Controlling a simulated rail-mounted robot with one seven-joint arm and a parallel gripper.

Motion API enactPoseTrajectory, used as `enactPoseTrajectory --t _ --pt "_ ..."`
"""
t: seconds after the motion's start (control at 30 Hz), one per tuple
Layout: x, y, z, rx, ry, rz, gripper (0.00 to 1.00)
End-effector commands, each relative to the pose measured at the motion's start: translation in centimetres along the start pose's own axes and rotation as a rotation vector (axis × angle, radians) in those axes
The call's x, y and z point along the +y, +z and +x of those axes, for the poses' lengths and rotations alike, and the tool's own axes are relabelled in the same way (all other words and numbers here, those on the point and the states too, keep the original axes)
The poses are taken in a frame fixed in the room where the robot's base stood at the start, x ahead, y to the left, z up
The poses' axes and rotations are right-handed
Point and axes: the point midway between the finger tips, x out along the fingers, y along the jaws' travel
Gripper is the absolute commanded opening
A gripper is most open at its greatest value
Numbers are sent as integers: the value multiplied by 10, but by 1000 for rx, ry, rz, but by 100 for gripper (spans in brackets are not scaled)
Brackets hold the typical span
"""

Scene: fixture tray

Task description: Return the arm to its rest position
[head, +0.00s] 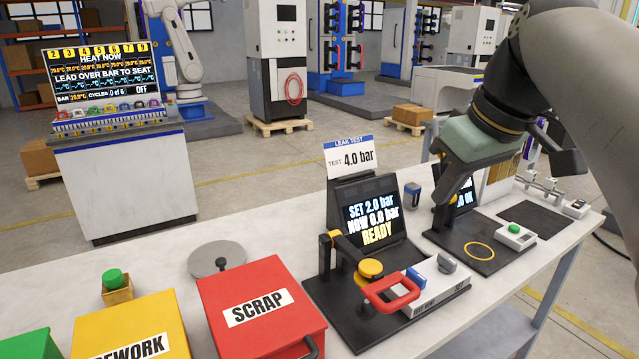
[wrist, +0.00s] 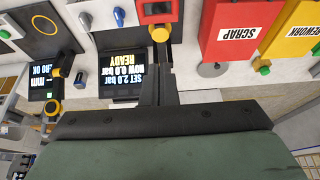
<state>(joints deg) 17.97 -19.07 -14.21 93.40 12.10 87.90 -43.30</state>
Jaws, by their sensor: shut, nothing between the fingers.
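My gripper (head: 440,198) is raised over the right part of the bench in the head view, in front of the right-hand test station. Its dark fingers are together and hold nothing. In the wrist view the closed fingers (wrist: 158,72) point toward the leak test station. My arm comes in from the upper right of the head view. The fingers look apart from everything on the bench.
The red scrap box (head: 262,335) and yellow rework box (head: 165,325) stand left. A second station (head: 500,250) stands right. A heating unit (head: 125,175) stands behind.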

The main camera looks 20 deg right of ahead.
Motion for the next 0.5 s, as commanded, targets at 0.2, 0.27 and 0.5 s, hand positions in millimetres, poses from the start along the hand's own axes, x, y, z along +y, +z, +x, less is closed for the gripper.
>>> enactPoseTrajectory --t 0.2,0.27,0.5 --pt "0 6 -10 -1 -1 -1 0" --pt "0 6 -10 -1 -1 -1 0" --pt "0 6 -10 -1 -1 -1 0"
